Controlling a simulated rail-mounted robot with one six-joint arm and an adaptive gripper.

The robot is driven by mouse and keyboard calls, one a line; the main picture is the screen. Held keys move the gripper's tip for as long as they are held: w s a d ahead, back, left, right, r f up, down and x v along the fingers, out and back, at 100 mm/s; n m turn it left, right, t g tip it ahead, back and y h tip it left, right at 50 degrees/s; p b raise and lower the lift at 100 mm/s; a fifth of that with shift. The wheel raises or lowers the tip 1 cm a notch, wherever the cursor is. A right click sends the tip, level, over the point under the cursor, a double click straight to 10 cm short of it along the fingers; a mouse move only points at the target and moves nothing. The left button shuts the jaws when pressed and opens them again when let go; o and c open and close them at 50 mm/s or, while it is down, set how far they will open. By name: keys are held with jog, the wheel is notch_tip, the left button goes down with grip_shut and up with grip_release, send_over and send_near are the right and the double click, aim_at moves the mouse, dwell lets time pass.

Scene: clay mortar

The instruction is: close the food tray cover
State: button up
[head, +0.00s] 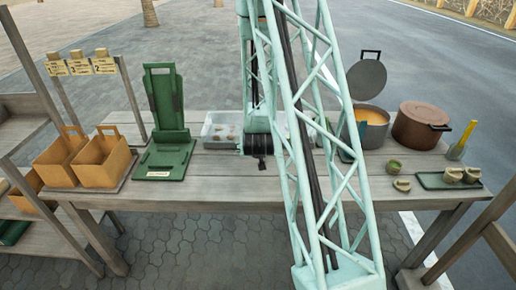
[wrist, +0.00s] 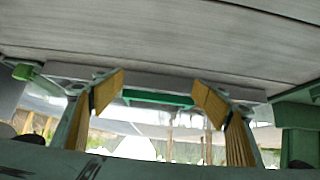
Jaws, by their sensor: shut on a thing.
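The pale, see-through food tray (head: 210,139) holds several small pieces of food and sits at the middle of the wooden table, partly hidden behind my arm. In the wrist view, my gripper (wrist: 157,97) has its two yellow-padded fingers on either side of a green bar (wrist: 157,98), which looks like the handle of the tray cover. The pads are at the ends of the bar and shut on it. In the head view, my wrist hangs over the tray and hides the fingertips. The rest of the cover cannot be made out clearly.
A green hinged stand (head: 165,155) with an upright panel and brown boxes (head: 104,160) are left. Right are an open pot (head: 372,125) with a raised lid, a brown pot (head: 418,125), and a green board (head: 440,181). The table's front edge is mostly clear.

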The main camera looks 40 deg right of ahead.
jog(key=shift+w+a+f, duration=0.1)
jog(key=shift+w, duration=0.15)
grip_shut()
jog(key=c, duration=0.8)
grip_release()
jog(key=o, duration=2)
jog(key=shift+s+d, duration=0.1)
jog(key=shift+d, duration=0.1)
jog(key=shift+r, duration=0.3)
notch_tip(320, 180, up, 10)
jog(key=shift+f, duration=0.2)
jog(key=shift+a+r, duration=0.1)
